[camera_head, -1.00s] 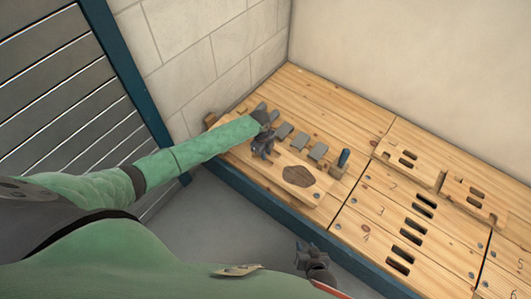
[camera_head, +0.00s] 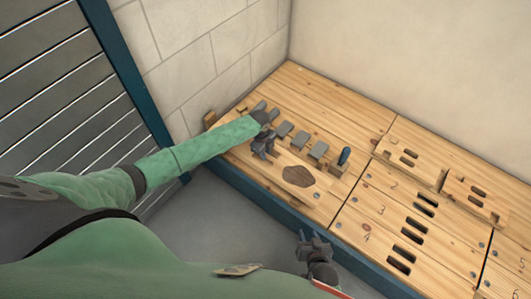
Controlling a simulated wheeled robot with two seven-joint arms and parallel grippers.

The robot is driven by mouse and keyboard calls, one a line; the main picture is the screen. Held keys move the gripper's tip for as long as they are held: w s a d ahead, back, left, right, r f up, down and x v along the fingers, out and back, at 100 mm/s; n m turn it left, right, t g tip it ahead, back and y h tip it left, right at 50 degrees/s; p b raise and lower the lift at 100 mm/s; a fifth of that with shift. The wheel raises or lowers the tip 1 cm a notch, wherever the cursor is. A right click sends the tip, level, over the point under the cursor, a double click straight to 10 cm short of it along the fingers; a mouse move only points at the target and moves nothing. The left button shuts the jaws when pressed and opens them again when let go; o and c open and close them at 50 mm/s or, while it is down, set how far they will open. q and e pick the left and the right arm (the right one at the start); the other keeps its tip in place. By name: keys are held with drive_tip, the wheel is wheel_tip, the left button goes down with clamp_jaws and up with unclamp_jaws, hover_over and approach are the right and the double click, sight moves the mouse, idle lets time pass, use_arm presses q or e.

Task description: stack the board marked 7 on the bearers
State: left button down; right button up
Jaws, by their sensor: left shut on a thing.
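My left gripper (camera_head: 263,146) is over the left part of the wooden bench, its arm reaching in from the left. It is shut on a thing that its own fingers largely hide. A pale wooden surface with a dark brown patch (camera_head: 298,175) lies just right of and below the gripper. I cannot tell whether it is a loose board. No mark 7 is readable, and I cannot make out the bearers for certain. My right gripper (camera_head: 315,246) is in front of the bench's near edge. Its jaws are too small to judge.
Two slotted wooden pieces (camera_head: 398,159) (camera_head: 473,197) stand on the right. A small wooden block (camera_head: 210,118) is at the left corner. The back strip of the bench is clear.

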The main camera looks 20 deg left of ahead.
use_arm(q)
drive_tip(key=shift+w+p, duration=0.1)
drive_tip(key=shift+p, duration=0.35)
idle(0.5)
drive_tip(key=shift+f+b, duration=0.55)
drive_tip(key=shift+f, duration=1)
idle(0.9)
drive_tip(key=shift+f, duration=0.15)
idle(0.5)
drive_tip(key=c, duration=1.2)
unclamp_jaws()
drive_tip(key=shift+f, duration=0.1)
